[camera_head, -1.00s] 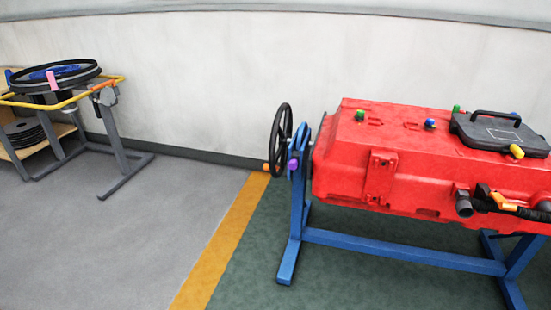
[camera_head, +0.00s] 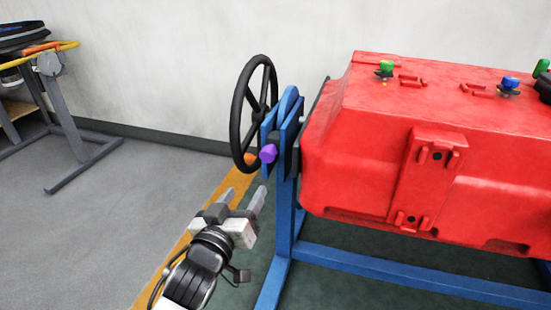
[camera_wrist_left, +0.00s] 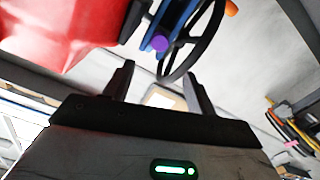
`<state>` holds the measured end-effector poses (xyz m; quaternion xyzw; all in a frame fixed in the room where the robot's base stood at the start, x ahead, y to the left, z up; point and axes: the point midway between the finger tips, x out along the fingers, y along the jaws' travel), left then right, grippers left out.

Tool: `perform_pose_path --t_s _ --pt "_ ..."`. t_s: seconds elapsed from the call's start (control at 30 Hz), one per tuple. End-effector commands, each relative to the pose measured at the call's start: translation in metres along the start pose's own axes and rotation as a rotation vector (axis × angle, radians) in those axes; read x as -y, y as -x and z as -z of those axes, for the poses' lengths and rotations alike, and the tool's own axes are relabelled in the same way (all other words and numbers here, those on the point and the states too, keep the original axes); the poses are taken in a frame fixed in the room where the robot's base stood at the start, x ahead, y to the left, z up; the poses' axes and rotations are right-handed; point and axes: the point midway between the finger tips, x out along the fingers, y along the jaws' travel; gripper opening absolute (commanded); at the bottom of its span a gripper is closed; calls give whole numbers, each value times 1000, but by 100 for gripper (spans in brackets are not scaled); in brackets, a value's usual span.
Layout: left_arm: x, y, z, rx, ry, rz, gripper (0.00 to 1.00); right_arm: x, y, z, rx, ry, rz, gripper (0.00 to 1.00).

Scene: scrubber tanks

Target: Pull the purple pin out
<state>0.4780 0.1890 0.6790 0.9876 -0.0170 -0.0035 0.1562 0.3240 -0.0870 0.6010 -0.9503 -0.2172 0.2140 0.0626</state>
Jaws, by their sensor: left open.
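The purple pin (camera_head: 268,153) sits in the blue bracket (camera_head: 288,135) of the stand, beside the black handwheel (camera_head: 240,115). Only its rounded purple head shows. My left gripper (camera_head: 244,198) is open and empty, below and a little left of the pin in the head view, its fingers pointing up toward it. In the left wrist view the pin (camera_wrist_left: 159,43) shows ahead of the two open fingers (camera_wrist_left: 158,82), apart from them. My right gripper is not in view.
The red tank (camera_head: 390,160) fills the right, on a blue frame (camera_head: 400,275). A grey stand with a yellow rail (camera_head: 62,100) is at the far left. The grey floor on the left is clear.

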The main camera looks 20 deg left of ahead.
Motion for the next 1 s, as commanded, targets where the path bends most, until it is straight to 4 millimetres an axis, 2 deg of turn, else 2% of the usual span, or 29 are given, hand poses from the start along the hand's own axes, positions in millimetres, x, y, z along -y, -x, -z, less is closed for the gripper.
perform_pose_path --t_s 0.17,0.5,0.7,0.83,1.0 --pt "0 -23 1 -5 0 -1 56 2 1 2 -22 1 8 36" --pt "1 -96 0 -3 -1 0 56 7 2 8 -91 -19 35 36" --pt "1 -133 0 -2 -1 1 56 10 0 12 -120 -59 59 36" --pt "0 -148 0 -1 -1 0 56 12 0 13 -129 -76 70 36" --pt "0 -156 0 0 0 0 56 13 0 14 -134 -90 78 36"
